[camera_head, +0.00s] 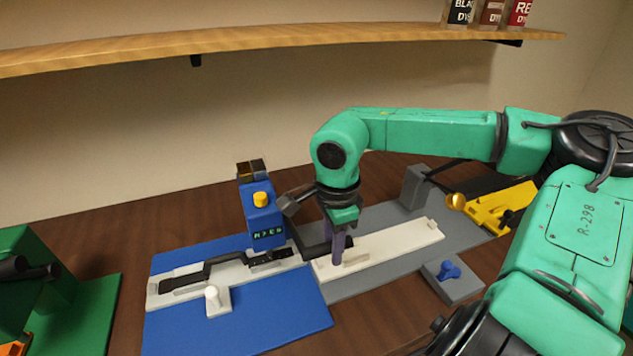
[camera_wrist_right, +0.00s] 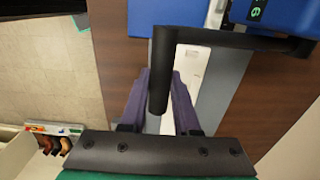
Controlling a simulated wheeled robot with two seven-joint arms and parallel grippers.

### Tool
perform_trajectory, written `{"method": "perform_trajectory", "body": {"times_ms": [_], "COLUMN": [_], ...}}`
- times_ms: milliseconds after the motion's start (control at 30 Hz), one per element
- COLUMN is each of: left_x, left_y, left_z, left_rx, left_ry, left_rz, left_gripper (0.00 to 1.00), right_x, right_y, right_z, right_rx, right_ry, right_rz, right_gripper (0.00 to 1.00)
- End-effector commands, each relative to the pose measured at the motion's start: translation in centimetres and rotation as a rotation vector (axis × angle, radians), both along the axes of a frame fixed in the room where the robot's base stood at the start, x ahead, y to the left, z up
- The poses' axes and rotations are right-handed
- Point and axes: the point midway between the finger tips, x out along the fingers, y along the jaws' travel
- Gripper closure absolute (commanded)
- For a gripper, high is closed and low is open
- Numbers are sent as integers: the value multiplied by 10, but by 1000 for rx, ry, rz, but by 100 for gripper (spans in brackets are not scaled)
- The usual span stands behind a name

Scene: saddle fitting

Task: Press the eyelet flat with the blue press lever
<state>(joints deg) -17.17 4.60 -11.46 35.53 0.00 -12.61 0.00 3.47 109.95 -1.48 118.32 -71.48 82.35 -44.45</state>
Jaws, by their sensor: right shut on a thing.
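The blue press (camera_head: 262,220) stands at the middle of the table on a blue base plate (camera_head: 240,322), with a yellow button on top and a small green display. Its lever has a black handle (camera_wrist_right: 160,75) that reaches out toward my right gripper (camera_head: 338,247). The right gripper's purple fingers are shut on this handle, one on each side, in the wrist view (camera_wrist_right: 165,95). A black strap (camera_head: 215,268) lies along the white rail through the press. The eyelet cannot be made out.
A white bar (camera_head: 390,248) lies on a grey plate right of the press. A grey block with a blue knob (camera_head: 449,270) stands in front, and a yellow device (camera_head: 495,210) at the right. A wooden shelf (camera_head: 250,38) hangs above.

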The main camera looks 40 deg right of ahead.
Motion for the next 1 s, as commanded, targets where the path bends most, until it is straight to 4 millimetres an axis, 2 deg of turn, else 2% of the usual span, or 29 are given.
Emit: {"method": "perform_trajectory", "body": {"times_ms": [33, 200, 433, 567, 800, 1000], "left_x": [0, 0, 0, -1, -1, -1], "left_y": [0, 0, 0, 0, 0, 0], "left_z": [-9, -11, -30, -30, -49, -48], "left_rx": [0, 0, 0, 0, 0, 0], "left_ry": [0, 0, 0, 1, 1, 1], "left_rz": [0, 0, 0, 0, 0, 0], "left_gripper": [40, 40, 40, 40, 40, 40], "right_x": [-5, -7, -10, -11, -11, -11], "right_y": [2, 2, 3, 3, 4, 4], "right_z": [-11, -14, -33, -34, -53, -53], "right_rx": [2, 2, 3, 3, 3, 3], "right_ry": [16, 18, 19, 21, 21, 22], "right_rz": [4, 4, 5, 5, 4, 4], "right_gripper": [95, 95, 95, 95, 95, 95]}}
